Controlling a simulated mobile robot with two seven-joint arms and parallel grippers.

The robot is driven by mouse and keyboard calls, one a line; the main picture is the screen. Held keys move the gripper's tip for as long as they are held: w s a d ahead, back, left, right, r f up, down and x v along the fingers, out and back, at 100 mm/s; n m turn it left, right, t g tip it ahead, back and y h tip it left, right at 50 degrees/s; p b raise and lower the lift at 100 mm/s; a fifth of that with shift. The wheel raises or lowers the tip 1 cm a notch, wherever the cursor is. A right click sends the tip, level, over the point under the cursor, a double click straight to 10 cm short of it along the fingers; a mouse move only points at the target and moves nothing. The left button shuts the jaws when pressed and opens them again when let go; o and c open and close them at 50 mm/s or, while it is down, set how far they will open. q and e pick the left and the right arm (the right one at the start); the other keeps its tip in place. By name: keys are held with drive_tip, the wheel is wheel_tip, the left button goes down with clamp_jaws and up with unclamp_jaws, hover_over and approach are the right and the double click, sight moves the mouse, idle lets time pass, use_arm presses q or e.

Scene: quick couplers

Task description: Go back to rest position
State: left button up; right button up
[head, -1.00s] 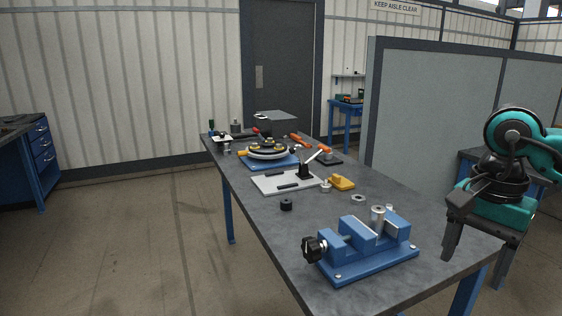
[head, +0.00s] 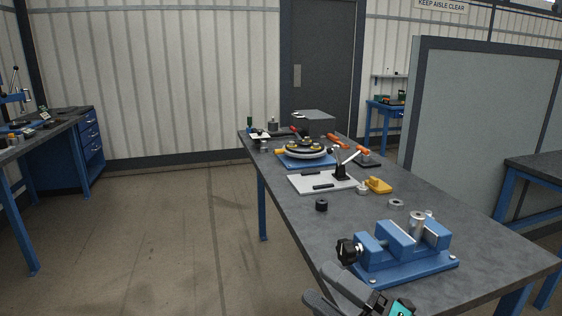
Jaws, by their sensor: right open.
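My right gripper (head: 317,283) shows at the bottom edge of the head view, below and left of the blue vise. Its two dark fingers are apart and nothing shows between them. Most of my right arm is below the frame. My left gripper is not in view. The blue vise (head: 402,258) with a black knob sits at the near end of the grey workbench (head: 475,225). A metal cylinder (head: 417,226) stands upright at the vise's jaws.
On the bench are a black coupler (head: 321,205), a metal ring (head: 396,203), a yellow block (head: 379,185), a pale plate with a lever (head: 310,181) and a round turntable (head: 305,151). A grey partition (head: 480,110) stands right. The floor left of the bench is clear.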

drive_tip(key=s+d+f+m+t+h, duration=0.1)
drive_tip(key=d+f+m+t+h, duration=0.1)
drive_tip(key=d+f+m+h, duration=0.4)
drive_tip(key=s+d+f+m+t+h, duration=0.1)
drive_tip(key=f+m+h, duration=0.5)
drive_tip(key=f+m, duration=0.5)
drive_tip(key=s+d+f+m+g+h, duration=0.3)
drive_tip(key=s+f+m, duration=0.6)
drive_tip(key=f, duration=0.3)
drive_tip(key=shift+s+d+m+g+h, duration=0.4)
drive_tip(key=shift+g+h, duration=0.2)
drive_tip(key=shift+g, duration=0.4)
